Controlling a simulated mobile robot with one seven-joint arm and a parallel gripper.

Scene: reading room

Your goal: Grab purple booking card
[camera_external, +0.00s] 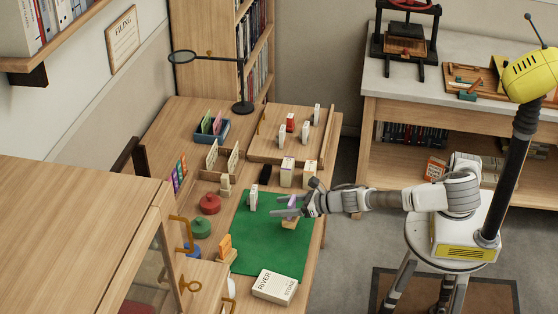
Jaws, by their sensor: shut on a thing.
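My gripper (287,206) reaches in from the right over the green mat (262,245) on the wooden desk. A small purple card (293,201) shows between its fingers, and the gripper is shut on it. The fingers hide part of the card. A small wooden block (290,223) is just below the gripper; I cannot tell whether the card touches it. Other coloured cards stand in a rack (179,174) at the desk's left edge.
A white upright piece (253,198) stands just left of my gripper. Red (209,204) and green (201,228) round pots stand left of the mat. A white book (275,286) lies at the front. The mat's middle is clear.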

